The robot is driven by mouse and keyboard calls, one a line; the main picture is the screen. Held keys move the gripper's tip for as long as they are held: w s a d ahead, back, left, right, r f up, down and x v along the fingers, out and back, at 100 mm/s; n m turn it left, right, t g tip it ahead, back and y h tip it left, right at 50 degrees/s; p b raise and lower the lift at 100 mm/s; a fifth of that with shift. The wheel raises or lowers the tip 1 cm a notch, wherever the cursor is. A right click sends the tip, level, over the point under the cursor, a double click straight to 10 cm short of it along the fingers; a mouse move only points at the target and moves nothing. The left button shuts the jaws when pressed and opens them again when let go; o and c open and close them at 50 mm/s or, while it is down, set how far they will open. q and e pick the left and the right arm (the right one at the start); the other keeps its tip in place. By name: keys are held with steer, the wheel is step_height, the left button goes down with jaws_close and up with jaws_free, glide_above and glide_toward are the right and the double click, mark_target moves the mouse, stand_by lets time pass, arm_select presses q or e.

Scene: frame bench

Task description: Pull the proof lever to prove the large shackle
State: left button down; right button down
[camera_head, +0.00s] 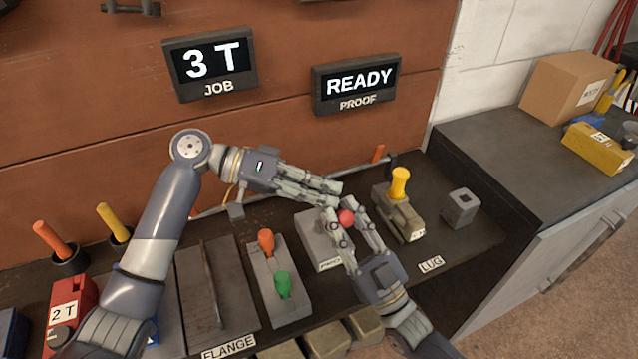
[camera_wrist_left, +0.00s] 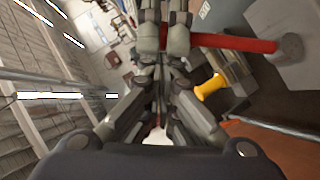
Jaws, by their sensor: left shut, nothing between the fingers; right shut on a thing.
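The proof lever's red knob (camera_head: 347,217) shows above a grey box (camera_head: 318,240) with a partly hidden label. My right gripper (camera_head: 346,222) is shut on the red knob. My left gripper (camera_head: 337,193) is shut and empty, just behind and above the knob, very close to the right fingers. An olive metal piece (camera_head: 407,219) with a yellow pin (camera_head: 400,182) stands upright behind the LUG label; I cannot clearly make out a shackle shape. The yellow pin also shows in the left wrist view (camera_wrist_left: 211,87). The proof display (camera_head: 357,83) reads READY.
The job display (camera_head: 211,64) reads 3 T. An orange and a green knob (camera_head: 283,285) stand on a grey block left of the lever. A FLANGE plate (camera_head: 217,300) lies further left. A small grey block (camera_head: 461,208) stands right of the olive piece.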

steer(key=shift+d, duration=0.1)
arm_select(q)
steer(key=shift+s+d+f+m, duration=0.15)
steer(key=shift+s+d+f, duration=0.15)
steer(key=shift+s, duration=0.2)
steer(key=shift+s+d+f+m, duration=0.15)
steer(key=shift+s+d+f, duration=0.1)
steer(key=shift+s, duration=0.2)
arm_select(e)
steer(key=shift+w+d, duration=0.1)
steer(key=shift+w, duration=0.05)
steer(key=c, duration=1.3)
jaws_free()
steer(key=shift+r, duration=0.1)
steer(key=shift+c, duration=0.2)
steer(key=shift+o, duration=0.5)
arm_select(q)
steer(key=shift+a, duration=0.25)
steer(key=shift+w, duration=0.1)
